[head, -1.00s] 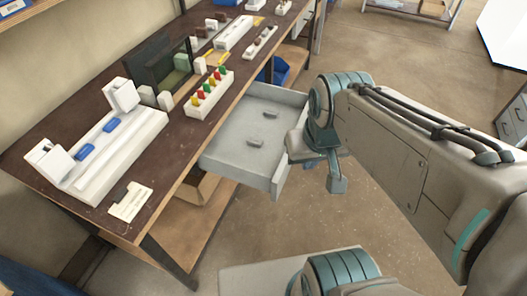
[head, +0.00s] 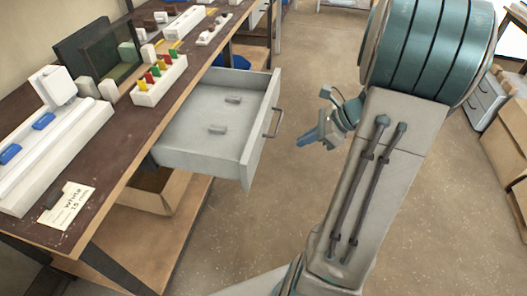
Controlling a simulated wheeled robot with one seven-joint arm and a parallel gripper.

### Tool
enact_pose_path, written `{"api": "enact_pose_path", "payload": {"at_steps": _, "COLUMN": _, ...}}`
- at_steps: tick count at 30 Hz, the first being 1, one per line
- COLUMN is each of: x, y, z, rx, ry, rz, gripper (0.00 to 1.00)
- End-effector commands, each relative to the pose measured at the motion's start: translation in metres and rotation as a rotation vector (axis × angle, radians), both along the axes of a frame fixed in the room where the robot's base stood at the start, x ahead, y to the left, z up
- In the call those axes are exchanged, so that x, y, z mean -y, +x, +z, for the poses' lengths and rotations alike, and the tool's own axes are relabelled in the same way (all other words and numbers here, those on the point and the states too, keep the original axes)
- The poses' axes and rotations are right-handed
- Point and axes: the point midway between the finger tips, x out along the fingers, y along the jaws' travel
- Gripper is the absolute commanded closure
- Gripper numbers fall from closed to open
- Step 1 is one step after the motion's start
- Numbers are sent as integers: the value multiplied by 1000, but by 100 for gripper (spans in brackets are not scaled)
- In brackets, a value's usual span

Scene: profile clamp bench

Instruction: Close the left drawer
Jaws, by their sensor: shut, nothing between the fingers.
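The left drawer (head: 200,112) is a light grey box pulled out from under the brown bench top. Two small grey pieces (head: 217,129) lie inside it. Its front panel (head: 258,135) faces right and carries a bar handle (head: 275,122). My gripper (head: 308,139) is shut and empty, to the right of the handle with a visible gap between them. My arm hides part of the gripper's wrist.
The bench top (head: 110,180) holds a white clamp fixture (head: 50,140), a label card (head: 66,205) and a white block with coloured pegs (head: 160,82). A cardboard box (head: 150,190) sits on the shelf below.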

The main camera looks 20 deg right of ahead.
Motion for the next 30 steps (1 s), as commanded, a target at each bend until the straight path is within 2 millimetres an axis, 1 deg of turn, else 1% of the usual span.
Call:
{"api": "enact_pose_path", "payload": {"at_steps": 1, "x": 5, "y": 1, "z": -6, "rx": -4, "ry": 18, "rz": -29, "gripper": 100}}
{"api": "enact_pose_path", "payload": {"at_steps": 2, "x": 6, "y": 2, "z": -7, "rx": -7, "ry": 25, "rz": -41, "gripper": 100}}
{"api": "enact_pose_path", "payload": {"at_steps": 5, "x": 5, "y": 5, "z": -13, "rx": -11, "ry": 36, "rz": -54, "gripper": 100}}
{"api": "enact_pose_path", "payload": {"at_steps": 8, "x": -4, "y": 10, "z": -22, "rx": -11, "ry": 36, "rz": -52, "gripper": 100}}
{"api": "enact_pose_path", "payload": {"at_steps": 15, "x": -34, "y": 30, "z": -59, "rx": -12, "ry": 36, "rz": -48, "gripper": 100}}
{"api": "enact_pose_path", "payload": {"at_steps": 20, "x": -54, "y": 42, "z": -82, "rx": -12, "ry": 34, "rz": -47, "gripper": 100}}
{"api": "enact_pose_path", "payload": {"at_steps": 21, "x": -60, "y": 47, "z": -78, "rx": -10, "ry": 32, "rz": -45, "gripper": 100}}
{"api": "enact_pose_path", "payload": {"at_steps": 24, "x": -72, "y": 55, "z": -77, "rx": -9, "ry": 32, "rz": -47, "gripper": 100}}
{"api": "enact_pose_path", "payload": {"at_steps": 30, "x": -83, "y": 63, "z": -77, "rx": -9, "ry": 31, "rz": -49, "gripper": 100}}
